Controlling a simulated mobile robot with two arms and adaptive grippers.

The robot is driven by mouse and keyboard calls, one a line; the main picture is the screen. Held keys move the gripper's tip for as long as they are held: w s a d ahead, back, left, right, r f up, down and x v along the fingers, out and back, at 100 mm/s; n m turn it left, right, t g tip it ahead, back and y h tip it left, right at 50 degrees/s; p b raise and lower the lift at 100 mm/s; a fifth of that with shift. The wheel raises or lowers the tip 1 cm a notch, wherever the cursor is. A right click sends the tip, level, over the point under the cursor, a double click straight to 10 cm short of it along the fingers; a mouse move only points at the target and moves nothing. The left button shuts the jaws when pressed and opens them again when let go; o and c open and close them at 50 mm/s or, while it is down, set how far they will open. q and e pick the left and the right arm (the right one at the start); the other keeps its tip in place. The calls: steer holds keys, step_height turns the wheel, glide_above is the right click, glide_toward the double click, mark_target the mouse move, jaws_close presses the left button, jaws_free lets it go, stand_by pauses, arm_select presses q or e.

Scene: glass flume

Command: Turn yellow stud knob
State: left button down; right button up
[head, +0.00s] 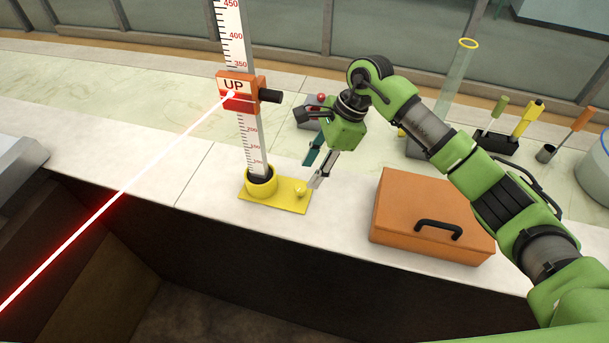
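The yellow stud knob (300,193) stands at the right end of a flat yellow base plate (283,201). A yellow collar on the plate holds an upright white scale staff (255,145). My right gripper (311,177) points down, just above and to the right of the knob. Its two fingers, one teal and one grey, are apart with nothing visible between them. I cannot tell whether the grey fingertip touches the knob. My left gripper is not in view.
An orange slider (238,102) marked UP sits on the staff, with a red beam meeting it from lower left. An orange case (425,218) lies right of the plate. Tools in holders (500,140) stand at the back right. The counter left of the plate is clear.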

mark_target(302, 187)
steer(key=p+x, duration=0.1)
steer(key=x, duration=0.3)
steer(key=shift+w+f, duration=0.15)
steer(key=shift+f, duration=0.05)
steer(key=shift+a+f+p, duration=0.25)
steer(key=shift+f+p, duration=0.1)
steer(key=shift+f, duration=0.25)
jaws_close()
